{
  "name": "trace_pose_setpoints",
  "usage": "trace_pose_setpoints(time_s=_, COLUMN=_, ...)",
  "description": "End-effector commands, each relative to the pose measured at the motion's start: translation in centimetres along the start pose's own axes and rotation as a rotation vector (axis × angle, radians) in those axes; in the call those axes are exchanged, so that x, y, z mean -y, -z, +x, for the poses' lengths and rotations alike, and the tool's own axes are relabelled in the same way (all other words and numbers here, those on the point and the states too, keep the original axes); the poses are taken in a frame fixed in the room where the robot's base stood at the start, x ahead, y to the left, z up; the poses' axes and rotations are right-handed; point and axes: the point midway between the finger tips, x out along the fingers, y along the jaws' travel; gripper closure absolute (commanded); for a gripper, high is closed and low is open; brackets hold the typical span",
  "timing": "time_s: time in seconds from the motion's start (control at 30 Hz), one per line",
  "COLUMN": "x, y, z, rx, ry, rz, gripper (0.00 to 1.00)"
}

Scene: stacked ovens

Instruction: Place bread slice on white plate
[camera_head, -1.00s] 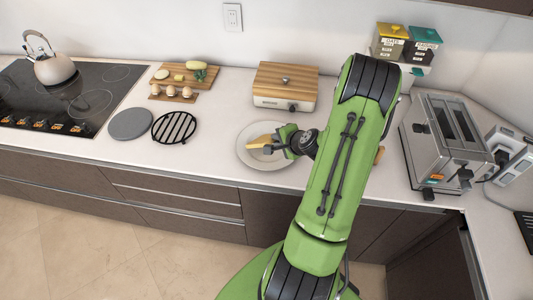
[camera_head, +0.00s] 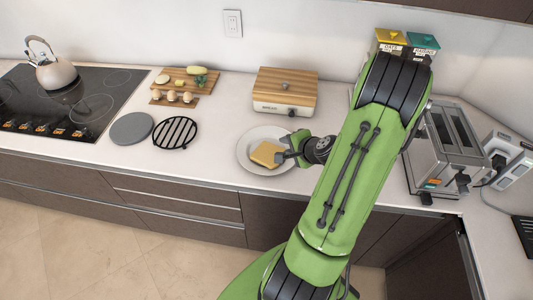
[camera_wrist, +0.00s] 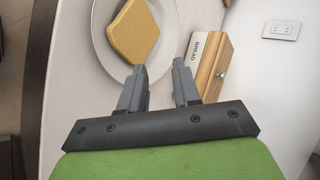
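The bread slice (camera_head: 266,154) lies flat on the white plate (camera_head: 246,140), near the plate's middle. In the wrist view the bread slice (camera_wrist: 134,31) rests inside the rim of the white plate (camera_wrist: 97,45). My gripper (camera_head: 285,149) is just right of the slice in the head view. In the wrist view my gripper (camera_wrist: 158,72) has its two fingers apart with nothing between them. The left fingertip is close to the slice's near corner; I cannot tell whether they touch.
A wooden-topped bread box (camera_head: 285,92) stands behind the plate. A toaster (camera_head: 450,150) stands at the right. A black trivet (camera_head: 175,132) and a grey disc (camera_head: 131,128) lie to the left. Cutting boards (camera_head: 182,85) with food lie farther back.

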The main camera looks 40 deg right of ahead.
Motion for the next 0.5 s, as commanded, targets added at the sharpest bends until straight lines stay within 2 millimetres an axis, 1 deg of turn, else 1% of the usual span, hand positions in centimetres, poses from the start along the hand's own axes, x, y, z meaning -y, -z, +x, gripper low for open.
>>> trace_pose_setpoints(time_s=0.03, x=0.1, y=0.0, z=-0.7, rx=-0.002, ry=0.001, rz=0.002, gripper=0.68)
trace_pose_setpoints(time_s=0.1, x=0.1, y=0.0, z=-1.2, rx=0.0, ry=0.0, rz=0.001, gripper=0.68)
trace_pose_setpoints(time_s=0.4, x=0.0, y=0.0, z=-1.2, rx=0.001, ry=0.001, rz=0.0, gripper=0.68)
trace_pose_setpoints(time_s=0.47, x=0.4, y=0.0, z=-1.7, rx=0.0, ry=0.001, rz=0.0, gripper=0.68)
trace_pose_setpoints(time_s=0.5, x=1.0, y=0.0, z=-2.4, rx=-0.002, ry=0.002, rz=-0.001, gripper=0.68)
